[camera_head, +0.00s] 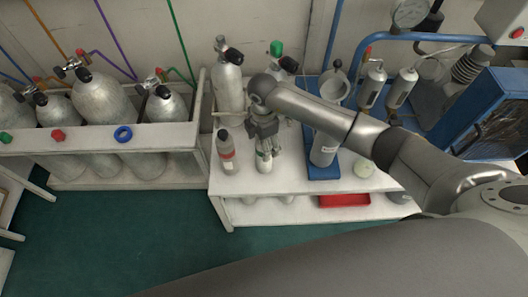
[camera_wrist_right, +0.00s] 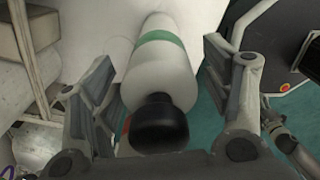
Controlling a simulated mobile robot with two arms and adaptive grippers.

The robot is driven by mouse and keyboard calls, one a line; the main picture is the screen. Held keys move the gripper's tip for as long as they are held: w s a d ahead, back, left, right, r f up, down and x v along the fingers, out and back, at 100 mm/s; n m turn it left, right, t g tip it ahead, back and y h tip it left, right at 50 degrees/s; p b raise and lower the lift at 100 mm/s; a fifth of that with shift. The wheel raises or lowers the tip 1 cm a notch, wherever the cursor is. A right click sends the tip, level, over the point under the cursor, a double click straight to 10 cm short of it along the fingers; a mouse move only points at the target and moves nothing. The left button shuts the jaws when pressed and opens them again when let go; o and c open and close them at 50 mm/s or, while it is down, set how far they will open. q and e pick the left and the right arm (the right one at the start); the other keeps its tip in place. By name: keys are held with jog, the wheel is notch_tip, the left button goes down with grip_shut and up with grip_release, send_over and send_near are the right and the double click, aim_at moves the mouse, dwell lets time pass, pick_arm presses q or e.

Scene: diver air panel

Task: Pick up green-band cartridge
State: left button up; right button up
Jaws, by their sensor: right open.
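The green-band cartridge (camera_wrist_right: 160,75) is a white cylinder with a green band and a black cap. In the right wrist view it lies between my two fingers, cap toward the palm. In the head view the cartridge (camera_head: 264,165) stands on the white bench, its upper part hidden by my right gripper. My right gripper (camera_head: 265,143) points down over it. The right gripper in the wrist view (camera_wrist_right: 163,70) is open, with a finger on each side of the cartridge; a gap shows on the right, while left contact is hard to judge. My left gripper is not in view.
A red-band cartridge (camera_head: 227,155) stands close on the left. A blue stand (camera_head: 323,172) with a grey cylinder is on the right. Large tanks (camera_head: 228,85) stand behind. A red tray (camera_head: 345,200) sits on the lower shelf. The bench's front edge is close.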

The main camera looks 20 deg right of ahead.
jog(key=shift+c, duration=0.4)
grip_shut()
jog(key=shift+r, duration=0.1)
notch_tip(320, 180, up, 3)
jog(key=shift+w+r, duration=0.1)
jog(key=s+a+r, duration=0.2)
jog(key=s+r, duration=0.7)
jog(key=s, duration=0.5)
jog(key=shift+a+r, duration=0.2)
jog(key=shift+r, duration=0.25)
